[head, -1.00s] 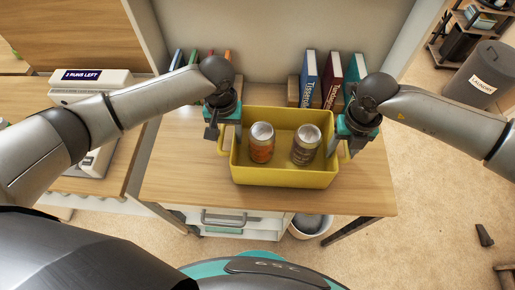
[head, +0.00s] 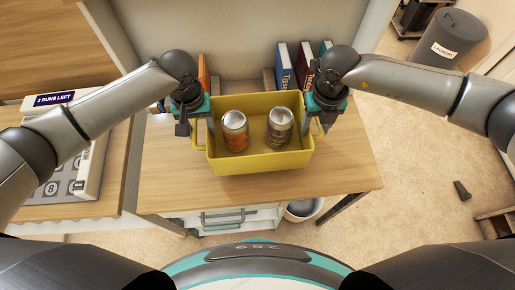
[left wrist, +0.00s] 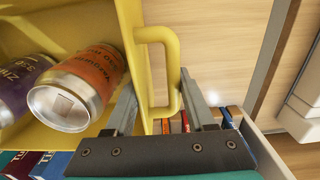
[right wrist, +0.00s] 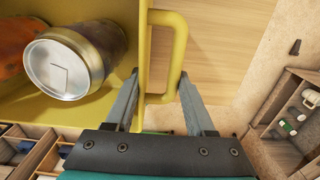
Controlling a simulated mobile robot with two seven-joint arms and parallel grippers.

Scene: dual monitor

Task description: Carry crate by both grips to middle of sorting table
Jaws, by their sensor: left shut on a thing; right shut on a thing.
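The yellow crate (head: 262,162) is above or on a light wooden table (head: 335,170); I cannot tell if its base touches the wood. It holds two cans, an orange-labelled one (head: 235,138) and a dark-labelled one (head: 279,130), both upright. My left gripper (head: 201,128) is shut on the crate's left grip, a yellow loop that shows between the fingers in the left wrist view (left wrist: 164,60). My right gripper (head: 322,118) is shut on the right grip, seen in the right wrist view (right wrist: 172,55).
Upright books (head: 282,66) stand at the back of the table against a grey panel (head: 245,40). A lower desk at left carries a keypad device (head: 85,165). A drawer unit (head: 225,219) and a bin (head: 303,209) are under the table. A laundry bin (head: 447,38) stands back right.

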